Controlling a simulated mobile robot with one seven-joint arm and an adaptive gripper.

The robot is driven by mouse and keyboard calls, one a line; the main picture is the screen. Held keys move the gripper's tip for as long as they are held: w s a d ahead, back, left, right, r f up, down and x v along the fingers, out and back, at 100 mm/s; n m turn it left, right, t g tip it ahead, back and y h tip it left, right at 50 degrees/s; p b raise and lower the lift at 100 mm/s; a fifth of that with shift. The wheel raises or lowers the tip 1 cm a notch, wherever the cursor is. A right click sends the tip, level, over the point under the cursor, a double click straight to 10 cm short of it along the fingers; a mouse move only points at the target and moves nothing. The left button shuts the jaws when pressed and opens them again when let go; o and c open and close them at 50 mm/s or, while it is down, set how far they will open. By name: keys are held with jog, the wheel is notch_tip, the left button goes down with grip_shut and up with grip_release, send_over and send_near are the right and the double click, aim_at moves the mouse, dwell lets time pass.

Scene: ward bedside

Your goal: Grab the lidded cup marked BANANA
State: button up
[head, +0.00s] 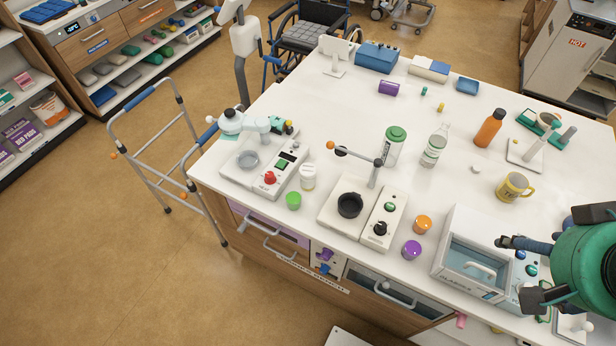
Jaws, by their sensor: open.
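No BANANA lettering is readable in the head view. A clear cup with a green lid (393,147) stands upright near the middle of the white table. A small jar or cup with a white lid (307,178) stands farther left; its label is too small to read. My gripper (524,271) is at the lower right, its dark fingers spread apart, with nothing seen between them. It is above or in front of the glass-fronted white box, well to the right of both lidded vessels.
A yellow mug (514,188), an orange bottle (489,128) and a clear bottle (434,146) stand on the table (320,100). A device with a lever arm (346,222) is just in front of the green-lidded cup. The white box (466,262) is near my gripper.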

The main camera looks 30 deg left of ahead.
dwell(0.3)
jog(key=w+a+g, duration=0.1)
jog(key=w+a, duration=0.9)
jog(key=w, duration=0.2)
jog(key=n+g+p, duration=0.2)
jog(key=g, duration=0.1)
send_over(308, 172)
notch_tip(308, 172, down, 27)
jog(key=shift+w+d+r, duration=0.1)
jog(key=shift+w+d, duration=0.05)
jog(key=shift+a+f, duration=0.25)
jog(key=shift+f, duration=0.1)
